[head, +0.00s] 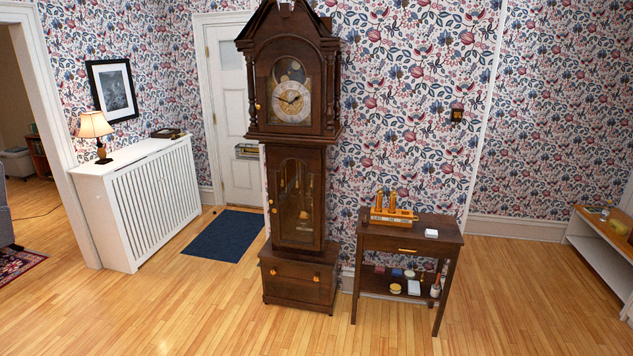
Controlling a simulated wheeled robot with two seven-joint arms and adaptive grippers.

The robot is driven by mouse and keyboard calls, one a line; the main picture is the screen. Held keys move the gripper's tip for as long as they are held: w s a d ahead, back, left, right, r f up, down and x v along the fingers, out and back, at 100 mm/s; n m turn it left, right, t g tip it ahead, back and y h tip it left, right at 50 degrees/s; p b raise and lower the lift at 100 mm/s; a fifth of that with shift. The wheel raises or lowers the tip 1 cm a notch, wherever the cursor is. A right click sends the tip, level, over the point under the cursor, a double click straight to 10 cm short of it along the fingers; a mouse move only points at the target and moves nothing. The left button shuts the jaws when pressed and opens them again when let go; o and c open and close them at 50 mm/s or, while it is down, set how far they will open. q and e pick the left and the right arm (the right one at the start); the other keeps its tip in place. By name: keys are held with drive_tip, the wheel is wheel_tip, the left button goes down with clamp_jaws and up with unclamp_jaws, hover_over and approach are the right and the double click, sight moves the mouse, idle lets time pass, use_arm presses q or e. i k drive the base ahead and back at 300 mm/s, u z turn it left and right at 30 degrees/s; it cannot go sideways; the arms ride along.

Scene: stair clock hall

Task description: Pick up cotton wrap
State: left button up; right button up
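A small white flat object (431,233), which may be the cotton wrap, lies on the top of the dark wooden side table (448,237), right of centre. Another white block-like item (414,287) sits on the table's lower shelf. Both are too small to tell for certain which is the cotton wrap. Neither of my grippers is in view.
A wooden rack with upright brass-coloured pieces (391,213) stands on the table beside the white object. Several small items fill the lower shelf. A tall clock (296,160) stands left of the table. The wooden floor (200,310) in front is clear.

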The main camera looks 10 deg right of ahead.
sight(413, 289)
drive_tip(key=z, duration=0.15)
drive_tip(key=i, duration=2.05)
drive_tip(key=z, duration=0.45)
drive_tip(key=i, duration=1.7)
drive_tip(key=z, duration=0.2)
